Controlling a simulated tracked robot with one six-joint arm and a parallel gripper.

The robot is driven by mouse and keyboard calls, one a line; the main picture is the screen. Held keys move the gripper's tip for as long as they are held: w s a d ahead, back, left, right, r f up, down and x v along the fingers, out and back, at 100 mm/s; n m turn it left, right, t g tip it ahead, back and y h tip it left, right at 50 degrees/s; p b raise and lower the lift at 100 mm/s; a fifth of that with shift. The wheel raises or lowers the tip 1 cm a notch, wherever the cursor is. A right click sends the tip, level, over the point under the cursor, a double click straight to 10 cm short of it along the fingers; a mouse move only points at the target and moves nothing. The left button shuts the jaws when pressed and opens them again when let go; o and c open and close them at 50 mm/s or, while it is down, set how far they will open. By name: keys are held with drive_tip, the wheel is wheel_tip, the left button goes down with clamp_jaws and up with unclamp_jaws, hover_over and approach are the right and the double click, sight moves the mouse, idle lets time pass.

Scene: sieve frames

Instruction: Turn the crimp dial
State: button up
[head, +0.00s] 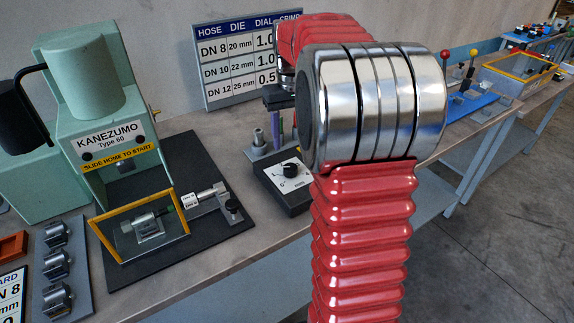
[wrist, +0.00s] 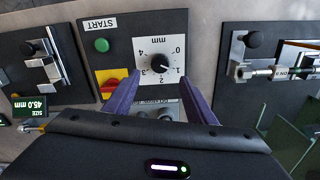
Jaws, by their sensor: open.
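The crimp dial is a black knob (wrist: 160,64) on a white square plate marked 0 to 4 mm, which appears upside down in the wrist view. In the head view the dial (head: 291,170) sits on a dark box on the bench, left of my red arm. My gripper (wrist: 158,81) is open, its two purple fingers on either side of the dial plate's lower part in the picture. The knob lies just beyond the fingertips, and nothing is between them. In the head view my gripper (head: 275,128) is mostly hidden behind my arm. The knob's exact setting is too small to read.
A green button (wrist: 101,45) and a red and yellow switch (wrist: 111,80) are beside the dial. The green KANEZUMO press (head: 95,110) stands at left with a yellow-framed guard (head: 141,227). A hose chart (head: 245,62) stands behind.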

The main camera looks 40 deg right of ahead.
sight(290, 166)
wheel_tip(290, 166, down, 10)
drive_tip(key=shift+r, duration=0.2)
drive_tip(key=shift+c, duration=0.5)
drive_tip(key=c, duration=0.9)
